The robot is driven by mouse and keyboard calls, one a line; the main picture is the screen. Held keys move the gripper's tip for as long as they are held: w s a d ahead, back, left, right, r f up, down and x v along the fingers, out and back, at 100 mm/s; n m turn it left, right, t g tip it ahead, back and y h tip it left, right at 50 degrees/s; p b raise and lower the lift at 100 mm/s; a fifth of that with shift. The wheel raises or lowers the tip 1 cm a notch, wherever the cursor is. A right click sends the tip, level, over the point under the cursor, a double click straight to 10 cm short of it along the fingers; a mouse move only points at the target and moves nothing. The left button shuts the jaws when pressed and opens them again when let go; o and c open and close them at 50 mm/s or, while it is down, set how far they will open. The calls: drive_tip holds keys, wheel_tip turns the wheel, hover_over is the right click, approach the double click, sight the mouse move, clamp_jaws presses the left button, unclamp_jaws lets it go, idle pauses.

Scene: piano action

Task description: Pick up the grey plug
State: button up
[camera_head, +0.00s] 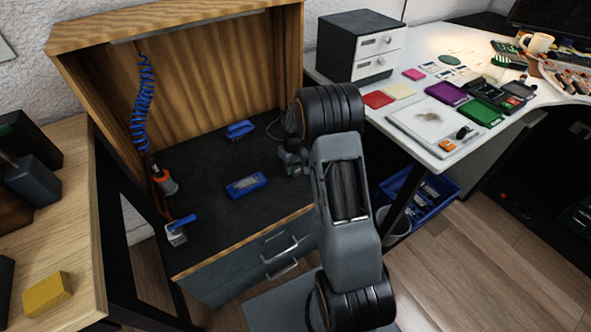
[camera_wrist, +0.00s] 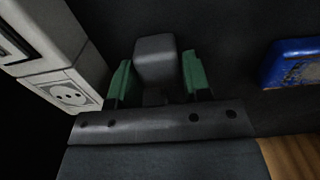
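The grey plug (camera_wrist: 155,60) is a rounded grey block in the wrist view, seen between the two green fingers of my gripper (camera_wrist: 158,82). The fingers are apart, one on each side of the plug. I cannot make out clear contact with it. In the head view my gripper (camera_head: 291,160) is low over the dark worktop, at its right side, and my arm hides part of this area. The plug cannot be made out there.
A white socket block (camera_wrist: 68,94) stands left of my gripper in the wrist view. On the dark worktop (camera_head: 205,205) lie a blue brush (camera_head: 240,129) and a blue box (camera_head: 246,185). A blue-handled tool (camera_head: 177,230) is at its left edge.

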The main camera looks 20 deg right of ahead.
drive_tip(key=c, duration=0.5)
drive_tip(key=shift+o, duration=0.2)
drive_tip(key=shift+r, duration=0.45)
wheel_tip(320, 180, up, 2)
drive_tip(key=shift+r+p, duration=0.15)
drive_tip(key=shift+p, duration=0.35)
drive_tip(key=s+a+r+p, duration=0.3)
drive_tip(key=s+a+r, duration=0.2)
drive_tip(key=s+r, duration=0.4)
drive_tip(key=s, duration=0.3)
drive_tip(key=shift+r+p, duration=0.25)
drive_tip(key=shift+p, duration=0.1)
drive_tip(key=shift+s+a, duration=0.25)
drive_tip(key=shift+s, duration=0.25)
drive_tip(key=shift+c, duration=1.1)
